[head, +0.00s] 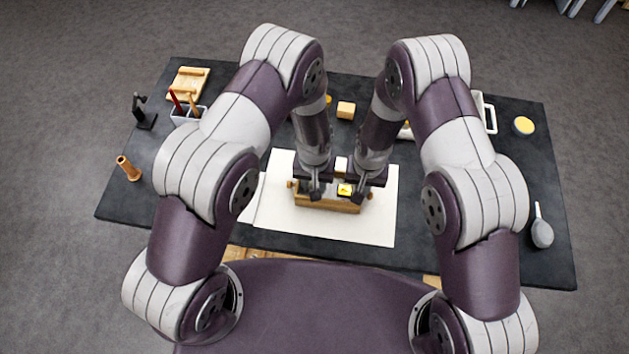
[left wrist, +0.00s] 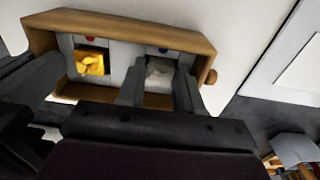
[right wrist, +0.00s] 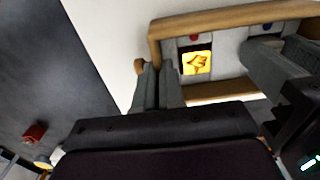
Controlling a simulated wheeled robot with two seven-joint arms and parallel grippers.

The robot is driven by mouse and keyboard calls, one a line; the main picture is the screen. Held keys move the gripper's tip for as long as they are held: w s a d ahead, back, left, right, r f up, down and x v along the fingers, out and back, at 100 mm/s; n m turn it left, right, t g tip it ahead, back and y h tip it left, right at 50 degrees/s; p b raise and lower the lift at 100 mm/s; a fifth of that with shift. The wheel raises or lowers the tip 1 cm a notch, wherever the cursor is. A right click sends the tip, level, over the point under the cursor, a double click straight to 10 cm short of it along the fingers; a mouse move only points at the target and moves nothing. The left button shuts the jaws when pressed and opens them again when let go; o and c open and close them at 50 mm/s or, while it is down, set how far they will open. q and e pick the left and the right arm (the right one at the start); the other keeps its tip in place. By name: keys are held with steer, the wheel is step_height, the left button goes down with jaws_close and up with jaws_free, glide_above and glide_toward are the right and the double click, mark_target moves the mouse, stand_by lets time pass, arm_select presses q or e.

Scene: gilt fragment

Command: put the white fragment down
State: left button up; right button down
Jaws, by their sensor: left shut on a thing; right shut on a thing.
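A wooden tray (head: 328,205) with two grey compartments lies on a white sheet (head: 378,222). The compartment by the red dot holds a gold fragment (left wrist: 90,63) on a dark square; the gold piece also shows in the right wrist view (right wrist: 196,62). My left gripper (left wrist: 158,90) is shut on the white fragment (left wrist: 160,70) at the compartment by the blue dot; whether the fragment touches its floor I cannot tell. My right gripper (right wrist: 160,75) is closed at the tray's end wall beside a round knob (right wrist: 140,66), apparently gripping that wall.
A pen cup (head: 187,113), wooden board (head: 188,83), dark stand (head: 143,113) and wooden cylinder (head: 128,168) stand at left. A wooden cube (head: 346,110) is behind. A yellow-topped jar (head: 523,125) and grey bulb tool (head: 542,233) are at right.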

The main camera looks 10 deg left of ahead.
arm_select(q)
steer(key=o, duration=0.7)
steer(key=shift+f, duration=0.1)
steer(key=shift+o, duration=0.2)
